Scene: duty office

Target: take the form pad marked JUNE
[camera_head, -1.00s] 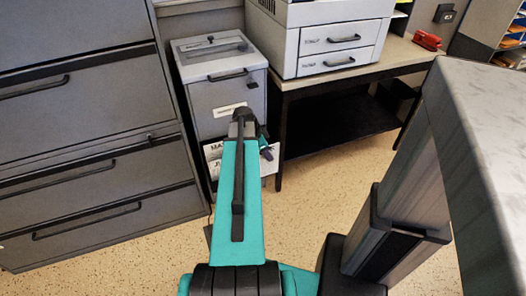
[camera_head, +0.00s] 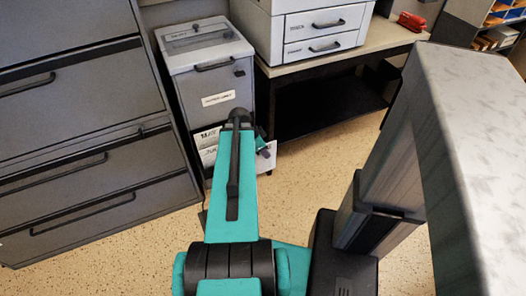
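A white pad with dark lettering that starts "JU" (camera_head: 208,157) shows low on the front of a grey cabinet, left of my arm. My arm hides the rest of its word. Just above it is another white pad, whose letters look like "MAY" (camera_head: 206,138). A white sheet-like edge (camera_head: 268,160) shows right of my arm; I cannot tell which pad it belongs to. A small teal and dark part of my gripper (camera_head: 262,146) shows beside that edge. Its fingertips are hidden behind my arm, so I cannot tell whether it touches or holds a pad.
The grey cabinet (camera_head: 190,85) has a labelled front. Large grey drawers (camera_head: 75,150) stand to the left. A desk (camera_head: 350,60) with a white drawer unit (camera_head: 325,32) and a red stapler-like object (camera_head: 412,21) stands behind. A pale-topped counter (camera_head: 465,120) is close on the right. Speckled floor is clear between.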

